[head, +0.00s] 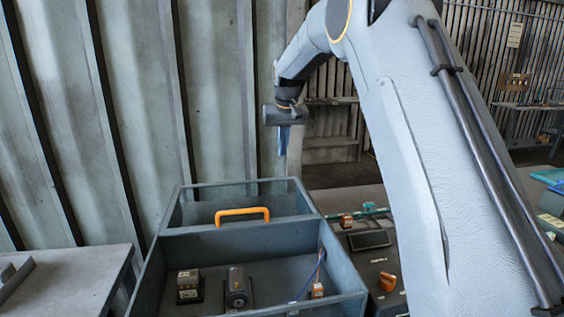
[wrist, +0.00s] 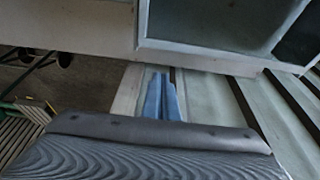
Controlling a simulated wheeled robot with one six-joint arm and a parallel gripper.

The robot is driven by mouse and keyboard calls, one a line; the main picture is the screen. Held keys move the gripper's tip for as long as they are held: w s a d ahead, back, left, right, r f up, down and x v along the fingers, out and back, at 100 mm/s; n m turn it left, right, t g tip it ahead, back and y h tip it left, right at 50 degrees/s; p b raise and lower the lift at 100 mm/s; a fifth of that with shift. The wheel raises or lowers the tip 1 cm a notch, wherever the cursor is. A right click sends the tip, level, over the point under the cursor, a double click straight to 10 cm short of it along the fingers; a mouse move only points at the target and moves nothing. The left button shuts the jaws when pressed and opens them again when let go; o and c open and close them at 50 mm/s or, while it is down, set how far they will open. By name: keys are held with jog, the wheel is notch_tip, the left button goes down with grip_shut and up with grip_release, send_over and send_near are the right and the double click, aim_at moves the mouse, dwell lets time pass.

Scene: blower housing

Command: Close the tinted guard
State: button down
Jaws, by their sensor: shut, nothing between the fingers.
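A grey open-topped housing (head: 345,283) stands low in the middle of the head view. An orange handle (head: 242,213) sits at the front edge of its rear section, which a framed panel that looks like the tinted guard (head: 190,213) seems to cover. The front section is uncovered. My gripper (head: 284,150) points down above and behind the housing's back right corner, apart from the handle. Its blue fingers are together and empty; they also show in the wrist view (wrist: 160,80), with part of the housing (wrist: 140,25) at the top.
Inside the housing are a small block unit (head: 188,286), a dark cylindrical part (head: 236,288) and a blue cable (head: 308,284). An orange knob (head: 387,281) is on the right. A grey table (head: 75,275) stands left. A ribbed wall (head: 120,110) rises close behind.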

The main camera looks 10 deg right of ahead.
notch_tip(320, 180, down, 8)
jog(key=s+p, duration=0.1)
jog(key=p, duration=0.3)
jog(key=shift+f+p, duration=0.25)
jog(key=shift+p, duration=0.15)
jog(key=shift+s, duration=0.15)
